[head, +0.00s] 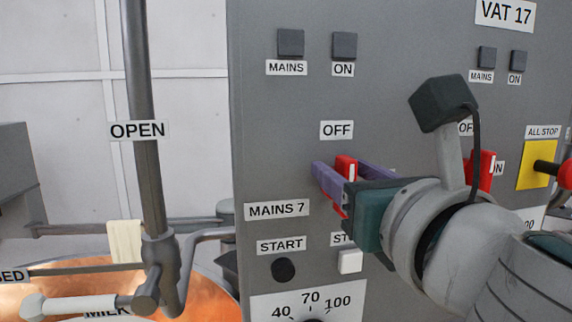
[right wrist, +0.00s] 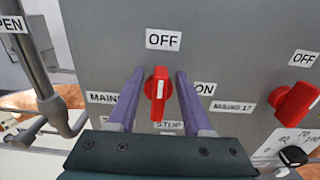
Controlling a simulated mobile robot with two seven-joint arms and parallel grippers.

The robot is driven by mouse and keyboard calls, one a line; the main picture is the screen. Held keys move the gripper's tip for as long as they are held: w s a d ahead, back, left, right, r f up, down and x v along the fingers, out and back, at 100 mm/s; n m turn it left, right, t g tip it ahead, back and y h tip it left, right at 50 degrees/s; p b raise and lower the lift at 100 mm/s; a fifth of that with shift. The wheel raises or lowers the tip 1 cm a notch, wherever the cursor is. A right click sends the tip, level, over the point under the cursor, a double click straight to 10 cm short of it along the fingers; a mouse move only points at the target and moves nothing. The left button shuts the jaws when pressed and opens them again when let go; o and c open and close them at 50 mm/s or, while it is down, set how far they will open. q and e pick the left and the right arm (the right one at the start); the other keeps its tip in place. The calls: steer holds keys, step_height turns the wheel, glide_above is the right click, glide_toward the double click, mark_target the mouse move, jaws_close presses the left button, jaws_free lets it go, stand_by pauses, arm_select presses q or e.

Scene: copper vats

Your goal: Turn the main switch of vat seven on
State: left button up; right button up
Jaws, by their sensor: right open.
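The red main switch of vat seven (head: 346,168) is on the grey panel, under the OFF label (head: 337,130) and beside the MAINS 7 label (head: 276,209). In the right wrist view the red switch (right wrist: 158,95) stands upright, its white mark toward OFF (right wrist: 163,40). The ON label (right wrist: 204,89) is to its right. My right gripper (head: 345,176) is open, with one purple finger on each side of the switch. Gaps show between fingers and switch in the right wrist view. The gripper hides part of the switch in the head view. My left gripper is not in view.
A second red switch (right wrist: 295,104) is close on the right, on the VAT 17 side (head: 505,13). A red stop button on a yellow plate (head: 538,177) is further right. START (head: 283,270) and white (head: 350,261) buttons are below. A pipe (head: 145,120) and copper vat (head: 205,280) are left.

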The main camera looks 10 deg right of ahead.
steer(key=shift+c, duration=0.2)
jaws_close()
steer(key=shift+f, duration=0.1)
